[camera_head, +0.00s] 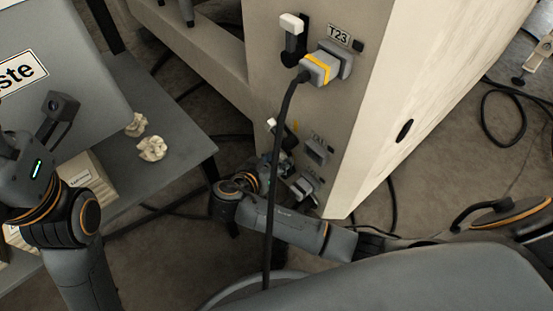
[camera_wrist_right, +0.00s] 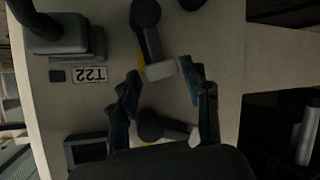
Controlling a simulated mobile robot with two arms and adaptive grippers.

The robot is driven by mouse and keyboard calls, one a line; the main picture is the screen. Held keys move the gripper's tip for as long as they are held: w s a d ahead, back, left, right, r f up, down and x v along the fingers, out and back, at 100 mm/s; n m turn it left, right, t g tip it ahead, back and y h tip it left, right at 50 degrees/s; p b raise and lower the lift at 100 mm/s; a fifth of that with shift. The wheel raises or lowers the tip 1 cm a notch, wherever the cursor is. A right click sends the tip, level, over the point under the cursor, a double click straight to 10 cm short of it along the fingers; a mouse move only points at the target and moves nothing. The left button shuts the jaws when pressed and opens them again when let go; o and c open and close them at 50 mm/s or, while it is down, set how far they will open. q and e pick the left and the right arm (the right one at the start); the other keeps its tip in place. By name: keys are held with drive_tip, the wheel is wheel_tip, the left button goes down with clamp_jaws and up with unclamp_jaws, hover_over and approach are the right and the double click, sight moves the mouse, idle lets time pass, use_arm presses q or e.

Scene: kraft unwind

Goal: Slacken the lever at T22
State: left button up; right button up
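The T22 label (camera_wrist_right: 90,75) shows upside down in the right wrist view, beside a dark plug (camera_wrist_right: 60,38). The T22 lever (camera_wrist_right: 147,38) is dark, with a white tip (camera_wrist_right: 161,70). My right gripper (camera_wrist_right: 163,82) is open, its fingers on either side of the white tip; I cannot tell whether they touch it. A second lever (camera_wrist_right: 160,129) with a white end lies sideways deeper between the fingers. In the head view my right gripper (camera_head: 279,160) is at the lower panel, partly hidden by its own arm and a cable. My left gripper's fingers are not in view.
The T23 plug (camera_head: 322,66) has a yellow band and its own lever (camera_head: 293,40). Its black cable (camera_head: 277,170) hangs in front of my right gripper. An empty-looking socket (camera_head: 316,151) sits lower. A grey table (camera_head: 178,165) with crumpled paper (camera_head: 151,149) stands left.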

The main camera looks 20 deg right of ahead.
drive_tip(key=shift+o, duration=0.6)
drive_tip(key=shift+s+a+r, duration=0.1)
drive_tip(key=shift+a, duration=0.1)
drive_tip(key=v, duration=1.1)
drive_tip(key=shift+s+a+r, duration=0.15)
drive_tip(key=shift+s+a, duration=0.05)
